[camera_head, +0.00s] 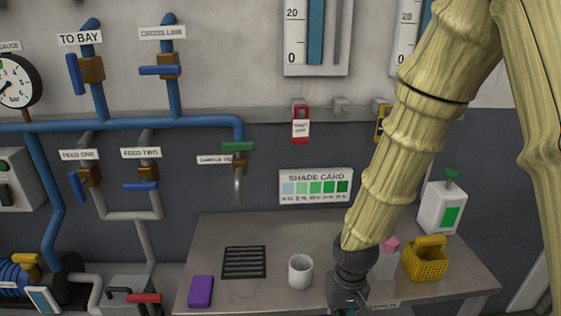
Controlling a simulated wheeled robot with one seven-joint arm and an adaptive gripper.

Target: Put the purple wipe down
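The purple wipe (201,291) is a small purple block lying flat at the front left corner of the grey bench (226,228). My gripper (348,309) is at the bottom edge of the picture, in front of the bench's right half, well to the right of the wipe and apart from it. Its fingers are mostly cut off by the frame, so I cannot see whether it is open or shut, or whether anything is in it.
A white cup (300,272) stands between the wipe and my gripper. A black grate (244,262) lies behind the wipe. A yellow basket (426,260), a pink-topped bottle (388,261) and a white container (441,208) stand at the right. Pipes and valves line the left wall.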

